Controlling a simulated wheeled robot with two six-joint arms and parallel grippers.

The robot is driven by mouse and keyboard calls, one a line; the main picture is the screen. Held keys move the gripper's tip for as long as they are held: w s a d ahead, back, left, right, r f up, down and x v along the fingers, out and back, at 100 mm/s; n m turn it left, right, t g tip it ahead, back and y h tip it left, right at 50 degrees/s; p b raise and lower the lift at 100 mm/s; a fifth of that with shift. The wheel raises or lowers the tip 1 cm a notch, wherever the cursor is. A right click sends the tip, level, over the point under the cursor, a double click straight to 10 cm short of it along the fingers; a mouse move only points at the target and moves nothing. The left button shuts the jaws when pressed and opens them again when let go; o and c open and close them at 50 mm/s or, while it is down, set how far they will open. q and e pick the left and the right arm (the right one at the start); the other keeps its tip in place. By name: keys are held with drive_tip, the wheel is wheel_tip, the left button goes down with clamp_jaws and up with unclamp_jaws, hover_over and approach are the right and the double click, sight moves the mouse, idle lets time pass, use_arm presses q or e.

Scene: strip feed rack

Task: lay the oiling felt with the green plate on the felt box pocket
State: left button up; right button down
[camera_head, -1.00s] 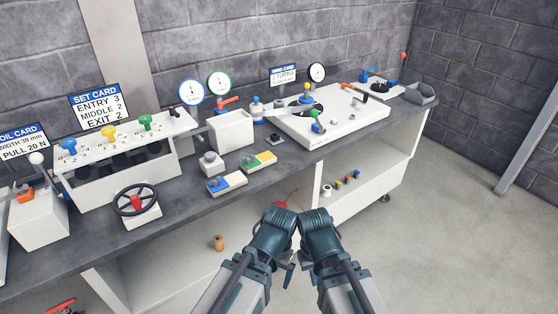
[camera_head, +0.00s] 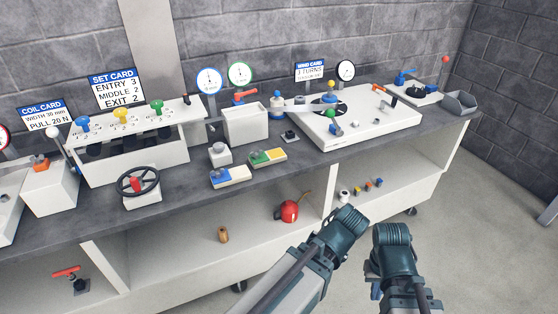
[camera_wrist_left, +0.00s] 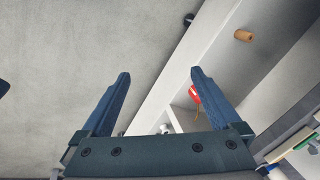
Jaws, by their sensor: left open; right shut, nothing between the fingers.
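A flat piece with a green and a yellow part (camera_head: 268,158) lies on the bench, to the right of a similar piece with a blue part (camera_head: 230,176). The green one appears to be the felt with the green plate. A white box (camera_head: 246,127) stands behind them; I cannot tell whether its top is the felt box pocket. My left gripper (camera_wrist_left: 160,75) is open and empty in the left wrist view, over the floor near the bench front. My right gripper (camera_head: 375,289) is shut and empty in front of the bench, mostly hidden by its wrist.
A handwheel (camera_head: 138,182) and a grey block with a button (camera_head: 220,153) stand near the pieces. A red oil can (camera_head: 289,211) and a wooden piece (camera_head: 223,235) are on the lower shelf.

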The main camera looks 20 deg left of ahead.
use_arm(q)
drive_tip(key=w+a+n+t+y+b, duration=0.25)
drive_tip(key=w+a+n, duration=0.2)
drive_tip(key=a, duration=0.25)
drive_tip(key=n+t+y+b, duration=0.6)
drive_tip(key=t+y+b, duration=0.2)
approach(257, 152)
drive_tip(key=x, duration=0.5)
drive_tip(key=shift+a+f, duration=0.15)
drive_tip(key=shift+a, duration=0.05)
drive_tip(key=x, duration=0.5)
drive_tip(key=shift+w, duration=0.15)
drive_tip(key=shift+c, duration=0.3)
clamp_jaws()
